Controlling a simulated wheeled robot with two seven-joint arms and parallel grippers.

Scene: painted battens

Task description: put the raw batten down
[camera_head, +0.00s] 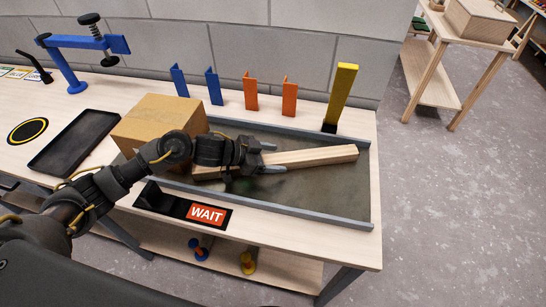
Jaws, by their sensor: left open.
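The raw batten (315,157) is a bare, pale wooden bar. It appears to lie in the large grey tray (300,213), running from left of my gripper to near the tray's right side. My left gripper (264,158) is open at the batten, left of its middle. The gripper and wrist hide part of the batten, so I cannot tell whether the fingers touch it. My right gripper is not in view.
A cardboard box (158,120) stands at the tray's left end. Blue (213,87) and orange (289,97) brackets and a yellow post (342,92) stand behind. A WAIT sign (206,215) lies in front. A black tray (75,142) is at left.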

